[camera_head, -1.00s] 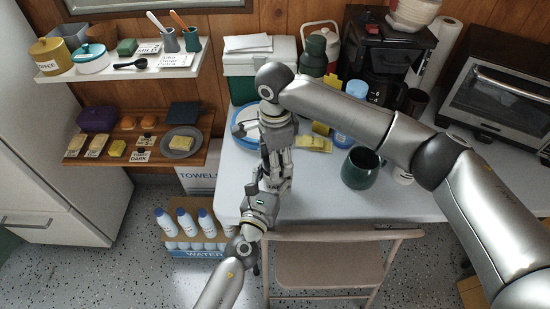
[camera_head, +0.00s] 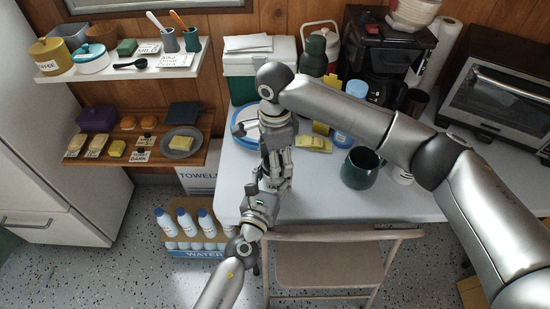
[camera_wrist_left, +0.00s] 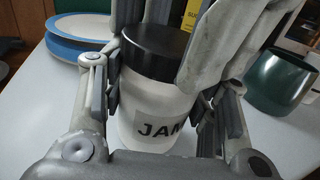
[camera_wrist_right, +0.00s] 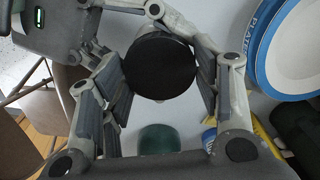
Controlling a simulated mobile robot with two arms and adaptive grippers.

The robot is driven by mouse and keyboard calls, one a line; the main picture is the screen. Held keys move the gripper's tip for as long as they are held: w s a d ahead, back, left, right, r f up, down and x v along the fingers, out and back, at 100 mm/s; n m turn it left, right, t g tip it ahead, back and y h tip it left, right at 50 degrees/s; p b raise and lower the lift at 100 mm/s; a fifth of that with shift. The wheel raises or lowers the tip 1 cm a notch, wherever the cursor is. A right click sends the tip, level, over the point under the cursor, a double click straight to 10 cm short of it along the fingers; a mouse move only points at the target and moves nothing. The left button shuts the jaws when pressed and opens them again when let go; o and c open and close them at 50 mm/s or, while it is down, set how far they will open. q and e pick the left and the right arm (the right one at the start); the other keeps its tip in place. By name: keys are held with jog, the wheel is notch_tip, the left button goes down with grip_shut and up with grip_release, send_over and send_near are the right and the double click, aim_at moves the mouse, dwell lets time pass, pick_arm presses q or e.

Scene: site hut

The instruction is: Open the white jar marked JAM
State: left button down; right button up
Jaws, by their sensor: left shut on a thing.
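The white jar (camera_wrist_left: 150,108) marked JAM stands upright in the left wrist view, with a black lid (camera_wrist_left: 157,48) on top. My left gripper (camera_wrist_left: 163,100) is shut on the jar's body, one finger on each side. My right gripper (camera_wrist_right: 165,80) points down from above, its fingers on either side of the round black lid (camera_wrist_right: 160,66). They are very close to its edge but do not look clamped on it. In the head view both grippers meet over the table's left part and hide most of the jar.
A blue-rimmed plate (camera_wrist_left: 75,42) lies left of the jar. A dark green mug (camera_head: 361,168) stands to the right on the white table (camera_head: 325,205). Yellow items, a green flask (camera_head: 313,55) and a coffee machine (camera_head: 385,60) stand behind. A folding chair (camera_head: 330,262) is in front.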

jog(key=o, duration=0.3)
jog(key=shift+r, duration=2.3)
jog(key=shift+c, duration=0.3)
notch_tip(320, 180, up, 3)
jog(key=m, duration=0.3)
jog(key=shift+m, duration=0.4)
jog(key=shift+f, duration=3.85)
